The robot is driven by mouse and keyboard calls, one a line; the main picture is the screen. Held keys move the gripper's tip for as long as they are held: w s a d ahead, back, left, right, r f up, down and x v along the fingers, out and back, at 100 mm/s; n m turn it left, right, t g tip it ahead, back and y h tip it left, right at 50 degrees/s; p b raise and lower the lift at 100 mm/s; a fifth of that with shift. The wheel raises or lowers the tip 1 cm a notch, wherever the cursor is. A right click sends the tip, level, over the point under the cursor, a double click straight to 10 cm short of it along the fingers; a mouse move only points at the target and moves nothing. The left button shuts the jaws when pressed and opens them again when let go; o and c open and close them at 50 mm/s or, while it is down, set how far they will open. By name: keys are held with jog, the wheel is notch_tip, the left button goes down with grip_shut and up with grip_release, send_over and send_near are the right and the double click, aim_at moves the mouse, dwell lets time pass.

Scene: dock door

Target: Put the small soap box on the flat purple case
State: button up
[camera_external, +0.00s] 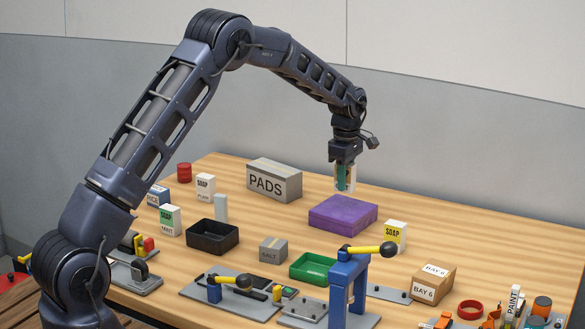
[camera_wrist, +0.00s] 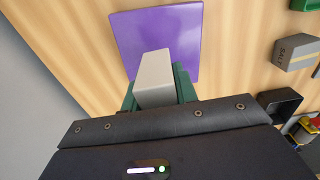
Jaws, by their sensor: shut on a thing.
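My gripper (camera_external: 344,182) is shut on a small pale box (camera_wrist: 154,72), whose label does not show. In the external view, the held box (camera_external: 351,180) is upright above the back of the flat purple case (camera_external: 343,215), with its lower end apparently just clear of the top. In the wrist view, the purple case (camera_wrist: 180,30) lies beyond and below the box, and its top is bare where visible. The green fingers of my gripper (camera_wrist: 158,95) show on both sides of the box. Part of the case is hidden behind the box and gripper.
A PADS box (camera_external: 274,182) stands left of the case. A yellow-topped SOAP box (camera_external: 395,236) stands to its right. Other SOAP boxes (camera_external: 205,187) (camera_external: 170,220) stand at left. A green tray (camera_external: 313,268) and a blue post with a yellow handle (camera_external: 347,280) are in front.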

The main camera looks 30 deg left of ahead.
aim_at(344, 208)
jog(key=shift+f, duration=2.35)
jog(key=shift+f, duration=0.1)
jog(key=o, duration=1)
jog(key=shift+o, duration=0.2)
